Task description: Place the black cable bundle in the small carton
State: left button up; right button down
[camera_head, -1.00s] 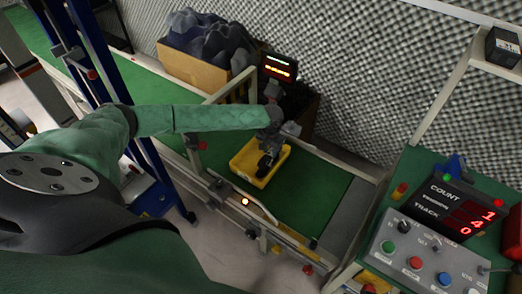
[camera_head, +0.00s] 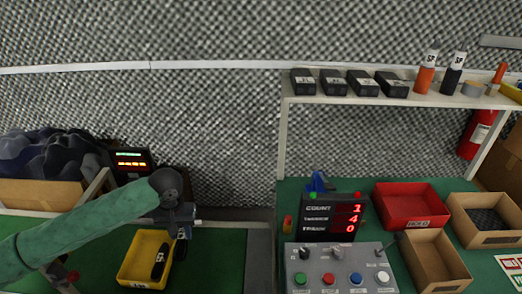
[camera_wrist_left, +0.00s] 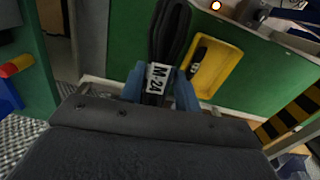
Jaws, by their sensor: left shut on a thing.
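My left gripper (camera_head: 181,226) is shut on a black cable bundle (camera_wrist_left: 168,32), a looped bundle with a white M-24 tag in the left wrist view. In the head view the held bundle (camera_head: 181,248) hangs beside the upper right edge of a yellow tray (camera_head: 128,272) on the green belt. Another black tagged item (camera_head: 159,262) lies in the tray, and shows in the left wrist view (camera_wrist_left: 199,54). Two open cartons stand on the right bench: a narrow one (camera_head: 456,284) in front and one with a dark inside (camera_head: 490,238) behind. My right gripper is out of view.
A red bin (camera_head: 411,196) stands beside the cartons. A control box (camera_head: 340,272) and count display (camera_head: 331,217) stand between the belt and the cartons. A shelf (camera_head: 345,101) with several black boxes and bottles hangs above the bench.

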aim_at(426, 266)
jog(key=k+l, duration=0.2)
jog(key=l, duration=0.15)
jog(key=k+l+z, duration=0.1)
jog(key=l, duration=0.25)
jog(key=k+l+z, duration=0.1)
jog(key=k+l, duration=0.15)
jog(key=l, duration=0.15)
jog(key=k+l, duration=0.15)
jog(key=l, duration=0.25)
jog(key=z, duration=1.6)
